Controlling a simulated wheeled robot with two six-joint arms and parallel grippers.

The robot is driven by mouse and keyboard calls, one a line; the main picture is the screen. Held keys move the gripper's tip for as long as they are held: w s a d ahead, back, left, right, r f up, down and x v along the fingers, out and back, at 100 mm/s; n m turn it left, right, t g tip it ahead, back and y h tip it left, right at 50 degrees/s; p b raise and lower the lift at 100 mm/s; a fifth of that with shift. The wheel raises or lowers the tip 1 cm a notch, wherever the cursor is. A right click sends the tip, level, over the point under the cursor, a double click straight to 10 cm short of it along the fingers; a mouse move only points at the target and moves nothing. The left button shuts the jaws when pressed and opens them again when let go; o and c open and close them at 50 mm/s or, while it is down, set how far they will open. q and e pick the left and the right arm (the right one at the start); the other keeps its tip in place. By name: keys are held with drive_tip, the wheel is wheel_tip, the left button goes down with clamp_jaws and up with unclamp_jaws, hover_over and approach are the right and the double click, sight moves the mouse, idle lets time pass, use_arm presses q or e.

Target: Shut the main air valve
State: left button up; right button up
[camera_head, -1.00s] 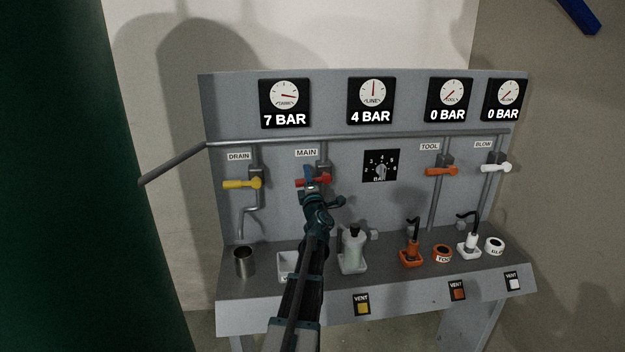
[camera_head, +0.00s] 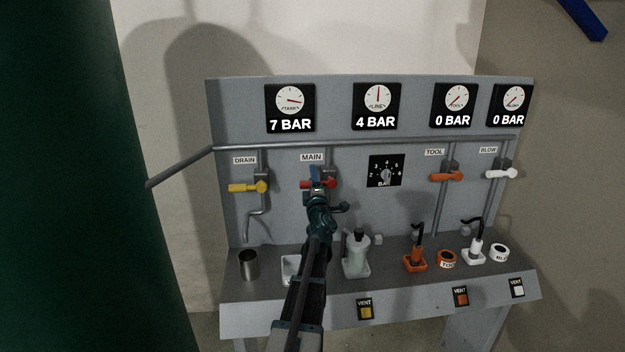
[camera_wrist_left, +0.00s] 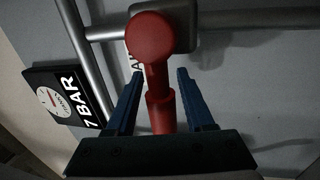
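The main air valve has a red handle (camera_head: 307,184) below the MAIN label (camera_head: 312,158); it lies roughly sideways across its vertical pipe. My left gripper (camera_head: 316,176) is at this handle and hides part of it. In the left wrist view, the red handle (camera_wrist_left: 160,112) runs from its round hub (camera_wrist_left: 152,38) down between the two blue fingers of my left gripper (camera_wrist_left: 160,100). A gap shows on each side, so the gripper is open around the handle. The line gauge (camera_head: 377,97) reads 4 BAR and the tank gauge (camera_head: 290,100) 7 BAR. My right gripper is not in view.
A yellow drain handle (camera_head: 250,187) is to the left; orange tool (camera_head: 447,176) and white blow (camera_head: 502,173) handles are to the right. A regulator dial (camera_head: 386,171) sits right of the main valve. A metal cup (camera_head: 248,265) and a bottle (camera_head: 356,255) stand on the ledge below.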

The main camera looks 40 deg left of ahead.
use_arm(q)
drive_tip(key=shift+o, duration=0.3)
drive_tip(key=b+v, duration=0.2)
drive_tip(key=v, duration=1.1)
drive_tip(key=shift+s+d+f+b, duration=0.2)
drive_tip(key=shift+d+b, duration=0.15)
